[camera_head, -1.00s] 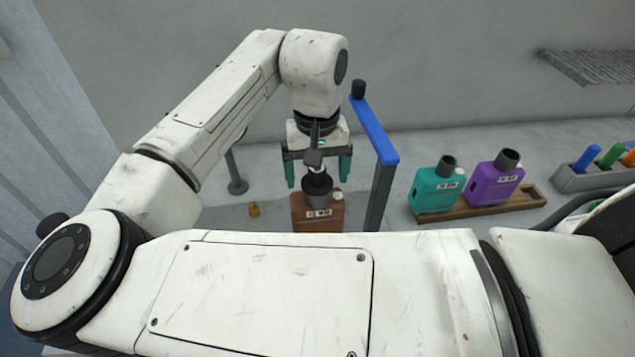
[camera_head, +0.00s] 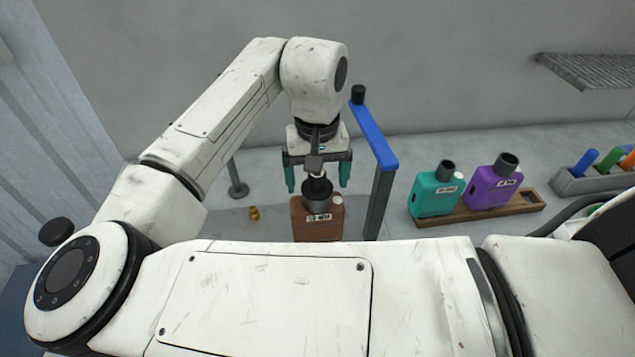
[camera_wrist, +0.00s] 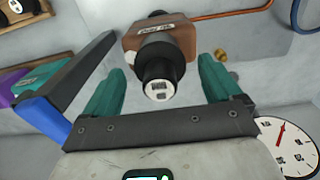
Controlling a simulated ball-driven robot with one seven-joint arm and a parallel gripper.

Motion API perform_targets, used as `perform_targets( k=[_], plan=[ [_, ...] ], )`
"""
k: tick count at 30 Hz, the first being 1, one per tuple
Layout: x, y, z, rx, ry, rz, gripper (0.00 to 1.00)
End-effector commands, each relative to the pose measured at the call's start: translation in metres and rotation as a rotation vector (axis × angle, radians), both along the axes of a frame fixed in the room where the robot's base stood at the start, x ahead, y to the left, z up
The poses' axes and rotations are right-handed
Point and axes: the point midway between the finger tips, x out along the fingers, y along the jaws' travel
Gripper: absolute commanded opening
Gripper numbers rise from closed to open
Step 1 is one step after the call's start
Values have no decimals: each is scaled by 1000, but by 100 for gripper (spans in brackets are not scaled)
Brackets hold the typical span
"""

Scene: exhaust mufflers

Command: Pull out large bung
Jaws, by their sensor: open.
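A brown box-shaped muffler (camera_head: 322,222) stands below my gripper, with a wide black neck (camera_head: 317,188) on top. In the wrist view the brown muffler (camera_wrist: 180,38) shows a black cylindrical neck or bung with a white-marked end face (camera_wrist: 158,91) pointing toward the camera. I cannot tell where bung and neck meet. My gripper (camera_head: 317,186) is open, its two teal fingers on either side of the black part. In the wrist view my gripper (camera_wrist: 162,66) shows gaps on both sides of it, with no visible contact.
A blue-topped bar on a dark post (camera_head: 376,140) stands close right of my gripper. Teal (camera_head: 436,192) and purple (camera_head: 492,188) mufflers sit on a wooden tray (camera_head: 530,200) farther right. A small brass piece (camera_head: 254,214) lies on the left. A round gauge (camera_wrist: 290,145) shows in the wrist view.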

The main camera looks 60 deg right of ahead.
Motion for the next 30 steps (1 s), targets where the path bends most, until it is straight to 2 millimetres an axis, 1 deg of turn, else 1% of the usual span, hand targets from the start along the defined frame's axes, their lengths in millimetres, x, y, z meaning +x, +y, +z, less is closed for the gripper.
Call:
perform_targets(
  k=[26,30],
  plan=[
    [0,0,0,-1,1,1,92],
    [0,0,0,0,0,0,80]
  ],
)
